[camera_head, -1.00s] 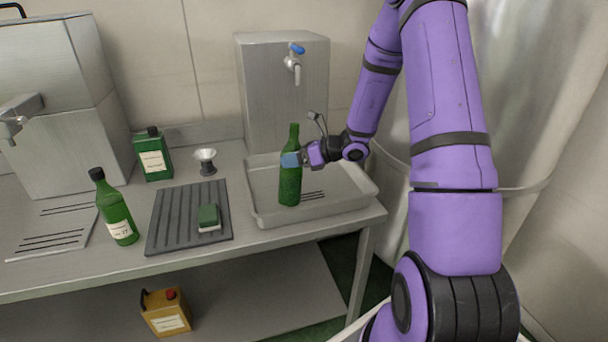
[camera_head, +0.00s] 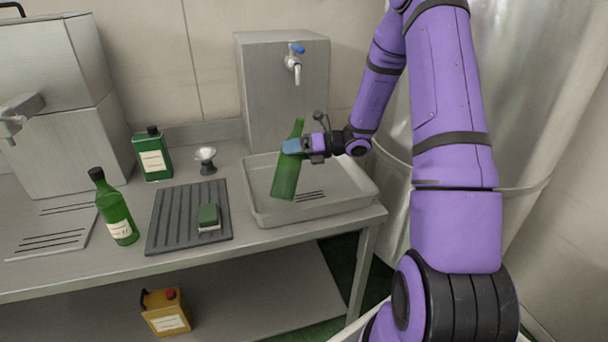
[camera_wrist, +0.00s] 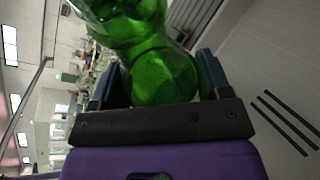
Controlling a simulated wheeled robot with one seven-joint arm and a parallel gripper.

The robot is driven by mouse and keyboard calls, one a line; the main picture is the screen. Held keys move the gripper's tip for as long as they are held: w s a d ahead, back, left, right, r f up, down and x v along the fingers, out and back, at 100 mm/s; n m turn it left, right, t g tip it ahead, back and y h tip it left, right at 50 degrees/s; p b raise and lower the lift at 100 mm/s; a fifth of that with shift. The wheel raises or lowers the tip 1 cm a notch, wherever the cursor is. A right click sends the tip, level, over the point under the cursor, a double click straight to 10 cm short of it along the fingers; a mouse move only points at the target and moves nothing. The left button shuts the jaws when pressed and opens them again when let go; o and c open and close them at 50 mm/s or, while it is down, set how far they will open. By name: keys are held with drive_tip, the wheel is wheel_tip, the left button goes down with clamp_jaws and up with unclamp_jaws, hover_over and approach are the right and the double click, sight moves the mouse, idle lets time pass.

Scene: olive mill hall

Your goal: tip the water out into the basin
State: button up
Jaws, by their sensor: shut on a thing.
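A green glass bottle (camera_head: 286,178) without a label is held by my gripper (camera_head: 293,147) over the basin (camera_head: 342,203). It is tilted, its neck leaning to the right and its base to the lower left. My gripper is shut on its upper part. In the wrist view the green bottle (camera_wrist: 160,72) sits between the two fingers of my gripper (camera_wrist: 157,80). The basin is a shallow grey tray with slots in its floor. I cannot make out the water in the bottle, and no stream shows at its mouth.
A steel tank with a blue-handled tap (camera_head: 294,62) stands behind the basin. To the left are a ribbed mat (camera_head: 166,217) with a sponge (camera_head: 208,217), a small funnel (camera_head: 206,160), a labelled green bottle (camera_head: 117,212) and a green can (camera_head: 152,157). A yellow can (camera_head: 165,312) is below.

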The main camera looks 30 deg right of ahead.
sight(292, 169)
drive_tip(key=shift+s+a+f+m+y, duration=0.15)
drive_tip(key=shift+a+f+m+y, duration=0.1)
drive_tip(key=shift+f+m, duration=0.25)
drive_tip(key=shift+s+a+f+m+y, duration=0.15)
drive_tip(key=shift+f+m+y, duration=0.1)
drive_tip(key=shift+f+m, duration=0.2)
drive_tip(key=shift+s+a+f+m+y, duration=0.15)
drive_tip(key=shift+f+m+y, duration=0.1)
drive_tip(key=shift+f+m, duration=0.5)
drive_tip(key=shift+s+a+f+m+y, duration=0.15)
drive_tip(key=shift+f+m+y, duration=0.1)
drive_tip(key=shift+f+m, duration=0.5)
drive_tip(key=shift+w+d+f+m+y, duration=0.2)
drive_tip(key=shift+f+m, duration=0.15)
drive_tip(key=shift+f, duration=0.15)
drive_tip(key=shift+w+d+f+m+y, duration=0.15)
drive_tip(key=shift+f+m, duration=0.15)
drive_tip(key=shift+f, duration=0.15)
idle(0.4)
drive_tip(key=shift+f+m+t+p, duration=0.35)
drive_tip(key=shift+f+m+t, duration=0.05)
drive_tip(key=shift+f+m, duration=0.4)
